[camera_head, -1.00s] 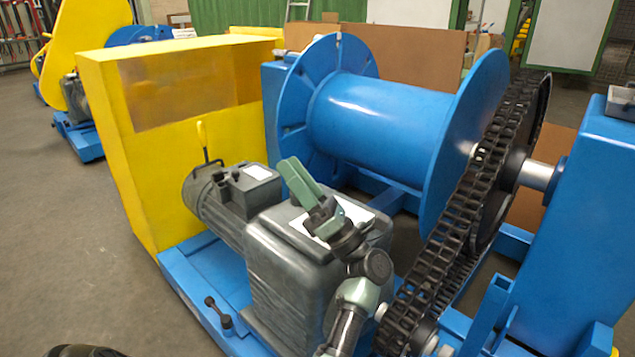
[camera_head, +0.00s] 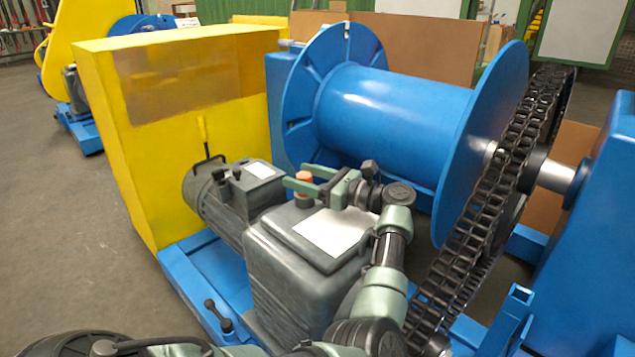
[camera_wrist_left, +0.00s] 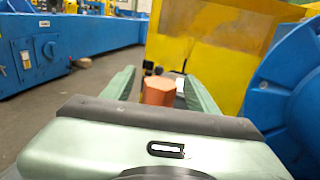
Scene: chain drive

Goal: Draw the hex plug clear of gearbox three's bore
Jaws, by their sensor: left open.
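The orange hex plug (camera_head: 304,177) stands upright at a small round boss on top of the dark grey gearbox (camera_head: 290,270). How deep it sits in the bore is hidden. My left gripper (camera_head: 288,176) is open, with its green fingers lying level on either side of the plug. In the left wrist view the plug (camera_wrist_left: 158,91) is between the two fingers (camera_wrist_left: 157,82), with a gap visible on at least the right side. No number shows on the gearbox. My right gripper is not in view.
A grey motor (camera_head: 235,195) adjoins the gearbox, with a yellow cabinet (camera_head: 190,150) behind. The blue drum (camera_head: 390,120) and black chain (camera_head: 480,220) stand close on the right. A blue base frame (camera_head: 195,275) lies below. Above the gearbox there is open room.

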